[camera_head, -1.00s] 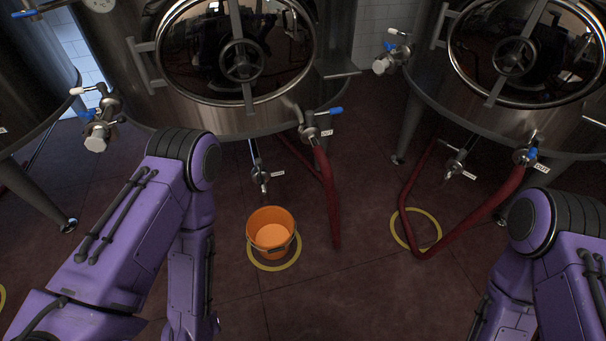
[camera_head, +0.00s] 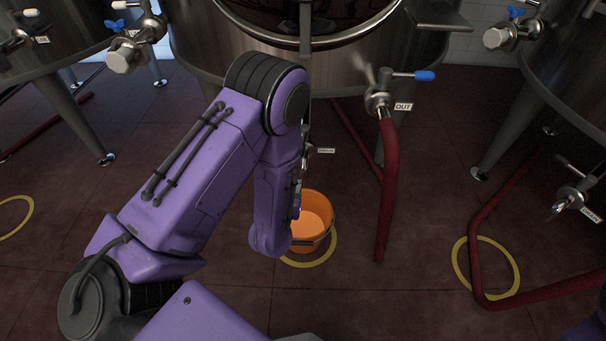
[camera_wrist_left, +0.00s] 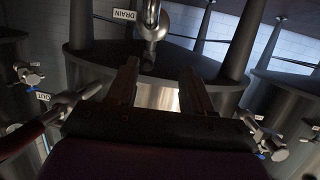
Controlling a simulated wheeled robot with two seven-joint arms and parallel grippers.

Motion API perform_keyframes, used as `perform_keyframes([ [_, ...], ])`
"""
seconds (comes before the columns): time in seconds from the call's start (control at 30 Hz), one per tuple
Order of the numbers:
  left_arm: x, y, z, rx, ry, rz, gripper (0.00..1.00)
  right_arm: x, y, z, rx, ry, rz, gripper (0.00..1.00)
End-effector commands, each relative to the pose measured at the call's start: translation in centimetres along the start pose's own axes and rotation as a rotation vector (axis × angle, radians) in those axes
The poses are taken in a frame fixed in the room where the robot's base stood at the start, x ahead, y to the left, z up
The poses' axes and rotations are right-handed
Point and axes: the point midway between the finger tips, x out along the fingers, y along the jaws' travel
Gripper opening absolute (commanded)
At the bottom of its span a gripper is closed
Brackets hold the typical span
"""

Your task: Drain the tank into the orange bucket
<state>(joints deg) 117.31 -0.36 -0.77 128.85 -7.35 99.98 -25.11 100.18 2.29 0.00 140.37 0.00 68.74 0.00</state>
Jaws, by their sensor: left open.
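The steel tank (camera_head: 215,50) stands at the back middle. Its drain label (camera_head: 326,151) shows beside my left arm, which hides most of the drain valve below the tank. The orange bucket (camera_head: 318,232) stands upright on the floor below, partly covered by my forearm, its inside looking empty. In the left wrist view, my left gripper (camera_wrist_left: 158,68) has its two fingers apart with nothing between them. The drain valve (camera_wrist_left: 151,22) and its label (camera_wrist_left: 123,15) appear just beyond the fingertips, seemingly apart from them. My right gripper is out of view.
The outlet valve (camera_head: 378,100) with a blue handle and a red hose (camera_head: 388,190) hangs right of my left arm. Neighbouring tanks with valves stand left and right (camera_head: 570,70). A yellow floor ring (camera_head: 318,262) surrounds the bucket's base. The front floor is mostly clear.

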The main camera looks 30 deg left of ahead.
Motion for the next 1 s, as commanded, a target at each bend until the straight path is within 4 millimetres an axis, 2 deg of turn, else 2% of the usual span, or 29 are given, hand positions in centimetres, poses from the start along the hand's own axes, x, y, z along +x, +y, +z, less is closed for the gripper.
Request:
perform_keyframes([
  [0.03,2.2,0.6,1.6,-0.002,0.084,0.001,0.51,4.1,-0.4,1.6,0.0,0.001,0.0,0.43],
  [0.1,3.5,1.2,0.4,0.0,0.18,-0.002,0.51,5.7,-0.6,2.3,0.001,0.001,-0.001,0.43],
  [0.2,4.3,1.7,-1.1,0.0,0.266,-0.009,0.51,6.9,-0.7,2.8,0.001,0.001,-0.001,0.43],
  [0.37,5.4,1.8,-2.5,-0.002,0.305,-0.015,0.51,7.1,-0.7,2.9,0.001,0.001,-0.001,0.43],
  [0.7,12.2,1.6,-4.6,-0.003,0.303,-0.016,0.51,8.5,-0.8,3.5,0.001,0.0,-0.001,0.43],
  [0.8,13.6,1.6,-5.0,-0.002,0.302,-0.015,0.51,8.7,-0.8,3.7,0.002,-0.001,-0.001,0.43],
  [1.0,14.5,1.7,-5.4,-0.001,0.299,-0.013,0.51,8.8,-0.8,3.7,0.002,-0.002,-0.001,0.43],
])
